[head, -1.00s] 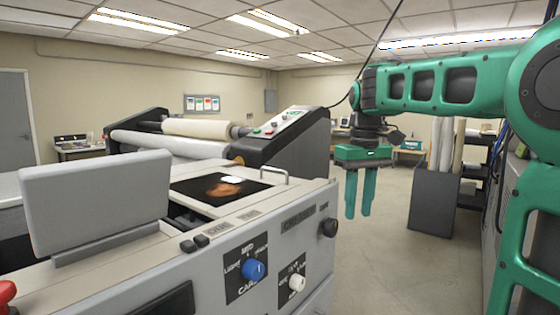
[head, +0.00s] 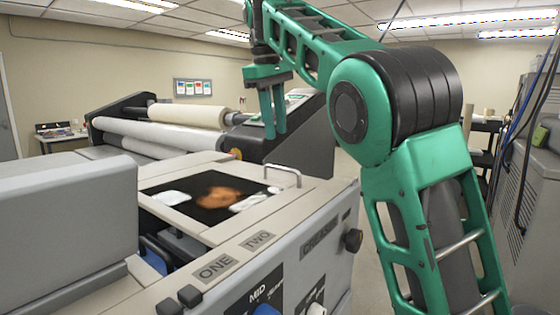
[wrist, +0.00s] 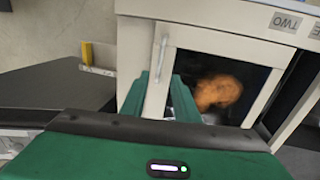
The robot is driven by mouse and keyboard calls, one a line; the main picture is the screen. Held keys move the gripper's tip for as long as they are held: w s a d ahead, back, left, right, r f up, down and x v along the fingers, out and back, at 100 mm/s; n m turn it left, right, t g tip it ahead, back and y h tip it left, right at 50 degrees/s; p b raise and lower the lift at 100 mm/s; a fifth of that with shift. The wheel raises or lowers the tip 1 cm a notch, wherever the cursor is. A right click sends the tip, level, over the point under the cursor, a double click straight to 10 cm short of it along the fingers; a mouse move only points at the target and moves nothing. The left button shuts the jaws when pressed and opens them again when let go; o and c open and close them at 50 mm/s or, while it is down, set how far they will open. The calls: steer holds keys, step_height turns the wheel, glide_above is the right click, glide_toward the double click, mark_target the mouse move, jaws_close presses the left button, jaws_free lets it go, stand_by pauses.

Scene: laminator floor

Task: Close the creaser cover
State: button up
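The creaser (head: 330,237) is a light grey machine in front of me. On its top lies a pale-framed cover (head: 212,234) with a dark window that shows a brown-orange patch and white glare. A metal bar handle (head: 283,170) stands at its right end. It also shows in the wrist view as an upright bar (wrist: 161,58). A dark gap shows beside the cover's left edge. My gripper (head: 273,136) points down, empty, above the handle end. In the wrist view its fingers (wrist: 160,82) are apart, one on each side of the handle's line; I see no contact.
A grey block-shaped housing (head: 65,230) stands at the creaser's left. Labels ONE and TWO (head: 257,240) and a dark side knob (head: 353,240) are near its front edge. Behind is a laminator with white rolls (head: 185,116). Open floor lies right of the creaser.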

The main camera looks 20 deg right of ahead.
mark_target(281, 168)
steer(key=f, duration=0.3)
steer(key=d+f, duration=0.1)
steer(key=f, duration=0.2)
steer(key=w+f, duration=0.1)
steer(key=f, duration=0.2)
steer(key=shift+d+f, duration=0.15)
steer(key=shift+d, duration=0.25)
jaws_close()
